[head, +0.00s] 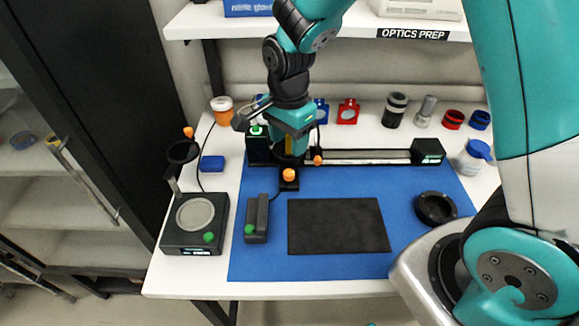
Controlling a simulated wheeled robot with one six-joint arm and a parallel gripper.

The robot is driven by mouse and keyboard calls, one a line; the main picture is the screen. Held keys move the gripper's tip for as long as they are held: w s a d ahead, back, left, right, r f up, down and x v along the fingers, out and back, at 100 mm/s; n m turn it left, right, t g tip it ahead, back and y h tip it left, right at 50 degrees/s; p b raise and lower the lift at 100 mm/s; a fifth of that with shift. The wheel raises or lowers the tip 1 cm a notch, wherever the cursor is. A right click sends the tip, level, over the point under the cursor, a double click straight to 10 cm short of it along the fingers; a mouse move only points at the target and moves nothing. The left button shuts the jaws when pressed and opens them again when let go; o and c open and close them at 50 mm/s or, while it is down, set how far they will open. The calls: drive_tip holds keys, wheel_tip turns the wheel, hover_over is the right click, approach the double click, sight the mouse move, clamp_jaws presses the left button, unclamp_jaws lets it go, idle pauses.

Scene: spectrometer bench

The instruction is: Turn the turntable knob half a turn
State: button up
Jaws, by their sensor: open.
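My gripper (288,147) points down over the left part of the optical rail on the blue mat. Its jaws are open, though its fingertips are largely hidden by the gripper body. An orange knob (289,175) stands on a small black block just in front of the gripper, apart from the visible part of it. A second, smaller orange knob (318,160) shows just right of the gripper. Which one belongs to the turntable I cannot tell. Any turntable under the gripper is hidden.
The rail (365,156) runs right to a black end box (428,151). A green-topped black box (257,148) stands left of the gripper. A grey device with a round plate (195,218) is at left. A black pad (338,226) and black ring (436,208) lie in front. A shelf (350,27) hangs behind.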

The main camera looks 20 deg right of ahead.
sight(289, 172)
wheel_tip(289, 172, down, 9)
drive_tip(key=shift+f+p, duration=0.15)
drive_tip(key=shift+p, duration=0.35)
drive_tip(key=c, duration=0.9)
